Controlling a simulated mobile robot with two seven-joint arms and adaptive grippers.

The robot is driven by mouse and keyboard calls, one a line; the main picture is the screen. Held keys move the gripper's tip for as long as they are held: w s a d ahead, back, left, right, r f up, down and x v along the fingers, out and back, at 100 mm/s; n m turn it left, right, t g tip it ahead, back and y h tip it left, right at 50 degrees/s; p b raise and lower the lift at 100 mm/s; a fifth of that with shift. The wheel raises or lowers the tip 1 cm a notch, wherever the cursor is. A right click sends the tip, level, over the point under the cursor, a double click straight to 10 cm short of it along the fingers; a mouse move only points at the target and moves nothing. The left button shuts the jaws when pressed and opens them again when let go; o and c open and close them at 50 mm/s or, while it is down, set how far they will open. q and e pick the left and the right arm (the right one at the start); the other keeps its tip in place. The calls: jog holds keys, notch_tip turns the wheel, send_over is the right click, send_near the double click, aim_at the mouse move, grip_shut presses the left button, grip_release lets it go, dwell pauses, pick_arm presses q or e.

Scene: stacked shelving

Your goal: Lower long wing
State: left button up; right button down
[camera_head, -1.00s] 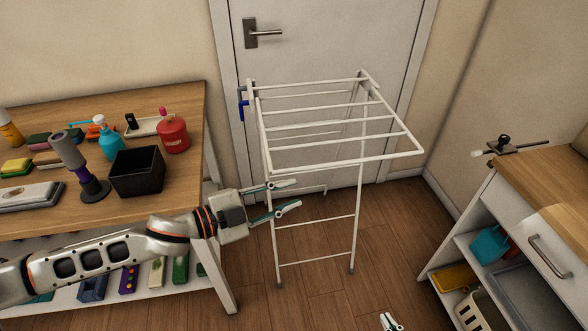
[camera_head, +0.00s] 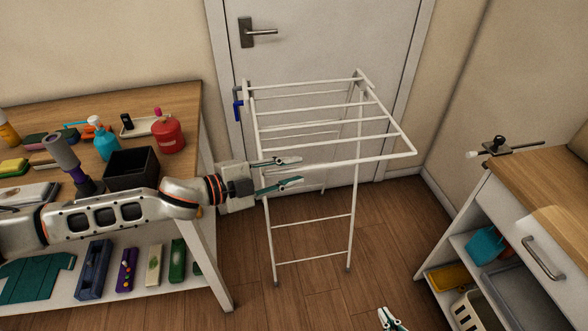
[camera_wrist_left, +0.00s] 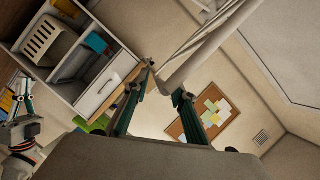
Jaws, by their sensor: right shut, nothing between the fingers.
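A white drying rack (camera_head: 332,134) stands in front of the door, its barred wing raised about level above the upright legs. The wing's near long bar (camera_head: 350,163) faces me. My left gripper (camera_head: 292,171) is open at the near left corner of the wing. In the head view its fingertips show above and below the near bar; whether they touch it I cannot tell. In the left wrist view a white bar (camera_wrist_left: 200,58) lies just beyond the open fingertips (camera_wrist_left: 160,94). My right gripper (camera_head: 390,319) is shut and empty, low at the bottom edge, mostly out of frame.
A wooden workbench (camera_head: 180,95) with a black bin (camera_head: 132,170), a red canister (camera_head: 168,136) and bottles stands left, under my left arm. A cabinet (camera_head: 480,205) with an open shelf stands right. Floor around the rack is clear.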

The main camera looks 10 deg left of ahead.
pick_arm(q)
jog(key=shift+w+d+f, duration=0.15)
jog(key=shift+w+d, duration=0.15)
jog(key=shift+d, duration=0.15)
grip_shut()
